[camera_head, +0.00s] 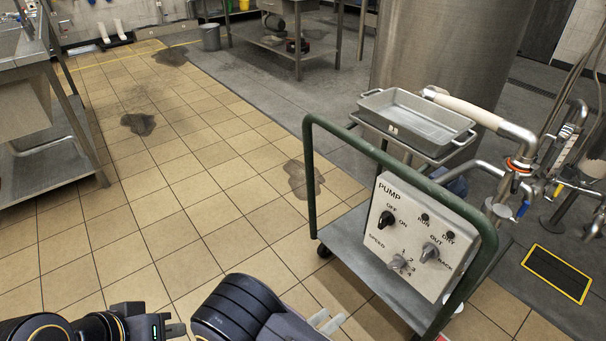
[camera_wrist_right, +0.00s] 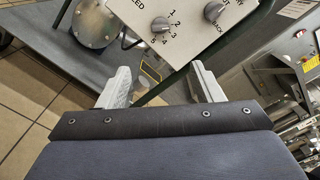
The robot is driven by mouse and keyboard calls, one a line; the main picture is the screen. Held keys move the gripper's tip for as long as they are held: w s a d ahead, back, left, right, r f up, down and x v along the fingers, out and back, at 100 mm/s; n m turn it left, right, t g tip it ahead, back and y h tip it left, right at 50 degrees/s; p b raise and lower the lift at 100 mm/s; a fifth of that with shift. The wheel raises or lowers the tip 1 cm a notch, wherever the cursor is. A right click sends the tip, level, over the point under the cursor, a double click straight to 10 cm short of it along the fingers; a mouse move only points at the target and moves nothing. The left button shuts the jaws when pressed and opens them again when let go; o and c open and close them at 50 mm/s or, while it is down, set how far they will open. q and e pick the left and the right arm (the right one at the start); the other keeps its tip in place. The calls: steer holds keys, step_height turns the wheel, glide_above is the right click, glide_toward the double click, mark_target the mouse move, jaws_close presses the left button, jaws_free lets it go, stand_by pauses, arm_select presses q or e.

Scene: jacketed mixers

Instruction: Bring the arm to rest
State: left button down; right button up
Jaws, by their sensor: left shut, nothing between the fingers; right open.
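In the right wrist view the right gripper (camera_wrist_right: 162,86) is open, with nothing between the fingers. The white pump control panel (camera_head: 418,238) is ahead and to the right of it. The panel's lower edge and two knobs show beyond the fingers in the wrist view, apart from them. My left gripper (camera_head: 177,329) is at the bottom left of the head view, low over the tiled floor. It is shut and empty, partly cut off by the frame.
The pump panel sits on a cart with a green handle frame (camera_head: 312,180) and grey deck (camera_head: 350,248), close to my right arm. A grey tray (camera_head: 416,118) stands behind it, near a large steel tank (camera_head: 440,50) and pipes. A steel table (camera_head: 35,75) is at left. Open tiled floor lies between.

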steer(key=s+d+r+n+g+y, duration=0.2)
steer(key=s+d+r+n+y, duration=0.35)
steer(key=n, duration=0.65)
steer(key=s+d+r+n+g+y, duration=0.2)
steer(key=d+r+n+y, duration=0.4)
steer(key=r+n, duration=0.4)
steer(key=s+d+r+n+g+y, duration=0.1)
steer(key=s+d+r+n+y, duration=0.45)
steer(key=n, duration=0.75)
arm_select(q)
step_height(320, 180, up, 25)
steer(key=p, duration=2.5)
steer(key=shift+a, duration=0.15)
arm_select(e)
step_height(320, 180, up, 26)
steer(key=w+a+y, duration=0.1)
steer(key=a, duration=0.1)
steer(key=shift+f, duration=0.15)
arm_select(q)
steer(key=shift+s+r, duration=0.1)
arm_select(e)
steer(key=shift+w, duration=0.1)
